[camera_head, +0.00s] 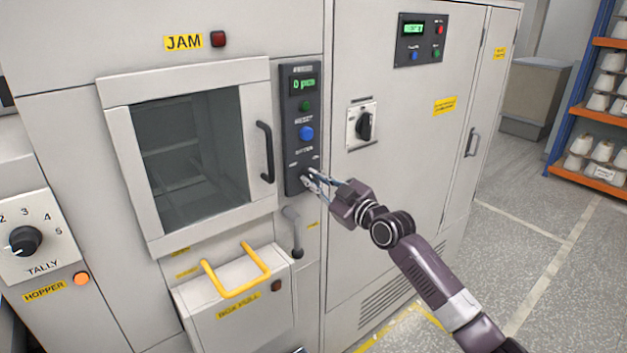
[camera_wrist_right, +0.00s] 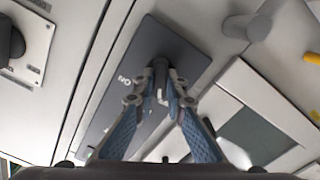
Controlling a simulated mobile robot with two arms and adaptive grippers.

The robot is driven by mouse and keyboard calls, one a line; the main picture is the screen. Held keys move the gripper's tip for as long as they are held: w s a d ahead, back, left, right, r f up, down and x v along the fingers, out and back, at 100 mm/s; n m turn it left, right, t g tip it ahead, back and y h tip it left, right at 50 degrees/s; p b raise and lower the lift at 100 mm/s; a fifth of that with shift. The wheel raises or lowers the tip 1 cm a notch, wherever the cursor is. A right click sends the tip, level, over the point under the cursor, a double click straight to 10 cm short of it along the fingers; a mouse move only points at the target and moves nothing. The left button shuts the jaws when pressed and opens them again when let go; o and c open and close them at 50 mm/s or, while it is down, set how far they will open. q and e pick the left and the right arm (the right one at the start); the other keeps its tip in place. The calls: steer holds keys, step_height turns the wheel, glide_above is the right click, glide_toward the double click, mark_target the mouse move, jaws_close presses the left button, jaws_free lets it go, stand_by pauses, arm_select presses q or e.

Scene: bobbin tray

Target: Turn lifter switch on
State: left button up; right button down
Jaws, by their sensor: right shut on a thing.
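The dark control panel (camera_head: 301,120) is on the machine front, right of the windowed door, with a green display, a green button and a blue button. A small switch lever is at its lower end, mostly hidden by my fingers in the head view. My right gripper (camera_head: 314,180) reaches it from the lower right. The exact lever position is hard to tell. My left gripper is not in view.
A black door handle (camera_head: 265,150) is just left of the panel, and a grey lever (camera_head: 293,232) hangs below it. A black rotary knob (camera_head: 364,125) is to the right. A yellow handle (camera_head: 237,272) sticks out from the lower box. Floor at right is open.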

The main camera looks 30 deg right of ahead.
steer(key=m, duration=0.3)
steer(key=shift+m, duration=0.3)
steer(key=m+p, duration=0.1)
steer(key=m, duration=0.2)
steer(key=shift+d+r+m, duration=0.1)
steer(key=shift+m, duration=0.2)
steer(key=m+p, duration=0.1)
steer(key=m, duration=0.5)
steer(key=shift+d+m, duration=0.1)
steer(key=shift+m, duration=0.2)
steer(key=c, duration=2)
jaws_free()
steer(key=shift+o, duration=0.2)
steer(key=shift+s, duration=0.1)
steer(key=s+d, duration=0.1)
steer(key=s, duration=1)
steer(key=shift+s, duration=0.4)
